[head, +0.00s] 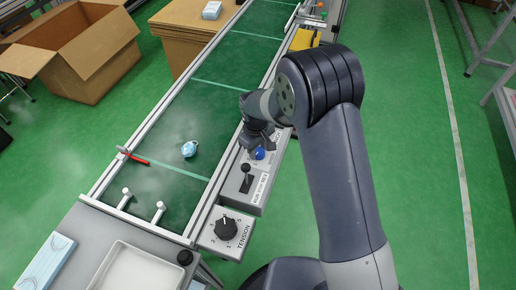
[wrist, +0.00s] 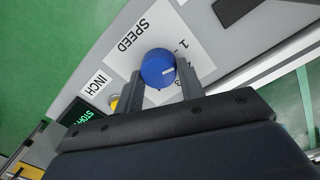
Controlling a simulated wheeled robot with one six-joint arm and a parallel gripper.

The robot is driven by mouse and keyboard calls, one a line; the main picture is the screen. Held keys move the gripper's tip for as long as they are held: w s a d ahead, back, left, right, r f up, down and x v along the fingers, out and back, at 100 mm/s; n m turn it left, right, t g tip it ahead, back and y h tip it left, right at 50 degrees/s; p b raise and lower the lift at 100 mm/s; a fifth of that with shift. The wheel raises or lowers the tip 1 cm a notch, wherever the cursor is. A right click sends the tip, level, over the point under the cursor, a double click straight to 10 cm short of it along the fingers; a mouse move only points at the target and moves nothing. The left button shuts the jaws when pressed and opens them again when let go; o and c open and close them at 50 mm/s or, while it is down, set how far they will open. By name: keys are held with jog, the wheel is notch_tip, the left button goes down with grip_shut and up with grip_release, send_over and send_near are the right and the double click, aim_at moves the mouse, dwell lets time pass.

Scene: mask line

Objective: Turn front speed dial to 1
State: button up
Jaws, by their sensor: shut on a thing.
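The blue speed dial (wrist: 154,66) sits on a white plate marked SPEED, with numbers beside it, 1 among them. My gripper (wrist: 160,74) is shut on the dial, one finger on each side. A short white mark shows on the dial's face near the finger at the right; I cannot tell exactly which number it points at. In the head view the blue dial (head: 259,154) shows just below my gripper (head: 257,145), on the grey control panel along the belt's right side. My gripper hides part of the panel there.
A yellow button (wrist: 114,102) and a green-lit display (wrist: 84,118) are close to my gripper. The conveyor belt (head: 190,110) carries a light-blue bundle (head: 189,149).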

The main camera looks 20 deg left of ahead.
aim_at(257, 152)
jog(key=shift+n, duration=1.3)
jog(key=o, duration=1)
notch_tip(257, 152, up, 11)
jog(key=shift+s+p, duration=0.3)
jog(key=shift+p, duration=0.1)
jog(key=shift+f, duration=0.15)
